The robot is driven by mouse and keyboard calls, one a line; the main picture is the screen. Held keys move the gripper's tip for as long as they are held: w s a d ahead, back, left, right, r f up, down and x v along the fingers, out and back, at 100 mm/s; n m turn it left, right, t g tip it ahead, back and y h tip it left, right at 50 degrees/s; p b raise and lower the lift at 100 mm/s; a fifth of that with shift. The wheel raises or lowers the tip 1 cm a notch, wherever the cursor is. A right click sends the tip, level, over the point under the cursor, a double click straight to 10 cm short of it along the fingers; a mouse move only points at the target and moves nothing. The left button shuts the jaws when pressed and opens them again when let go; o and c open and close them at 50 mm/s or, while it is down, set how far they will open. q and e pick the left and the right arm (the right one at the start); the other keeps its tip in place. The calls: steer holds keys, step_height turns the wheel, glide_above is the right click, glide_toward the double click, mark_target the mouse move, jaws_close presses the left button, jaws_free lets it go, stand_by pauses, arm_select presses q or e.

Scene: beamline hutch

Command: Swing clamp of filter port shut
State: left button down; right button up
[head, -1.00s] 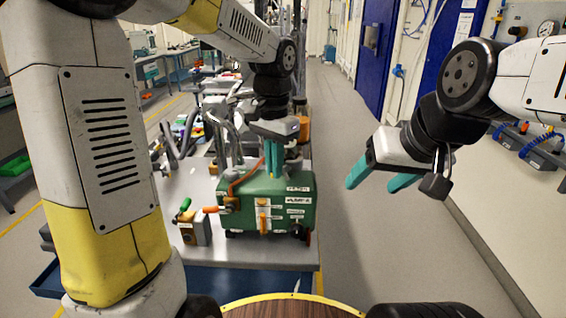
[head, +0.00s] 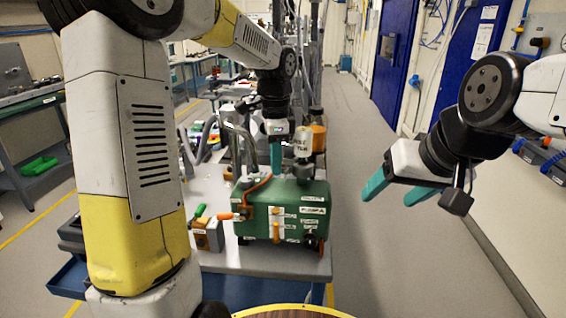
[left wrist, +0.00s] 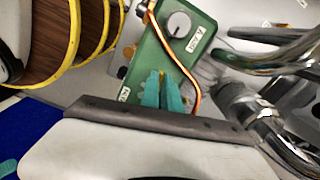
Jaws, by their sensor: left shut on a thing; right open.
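The green labelled pump box (head: 290,228) stands on the bench; its top also shows in the left wrist view (left wrist: 178,56). My left gripper (head: 276,168) points down at the top of the box. In the left wrist view its teal fingers (left wrist: 163,92) are closed together, with a small yellowish bit (left wrist: 160,76) at the tips; what they hold is mostly hidden. A pale upright cylinder (head: 303,145) stands just right of the fingers. I cannot make out the clamp of the filter port for certain. My right gripper (head: 400,193) is open and empty over the floor at right.
A small block with green and orange handles (head: 207,232) sits left of the box. An orange tube (left wrist: 190,68) runs past the fingers. Chrome pipes (left wrist: 270,58) stand close by. An orange jar (head: 319,137) is behind. The aisle floor (head: 365,240) at right is clear.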

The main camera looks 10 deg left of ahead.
arm_select(q)
steer(key=shift+w, duration=0.1)
stand_by(0.3)
steer(key=c, duration=1.6)
jaws_free()
step_height(320, 180, up, 8)
steer(key=shift+f, duration=0.1)
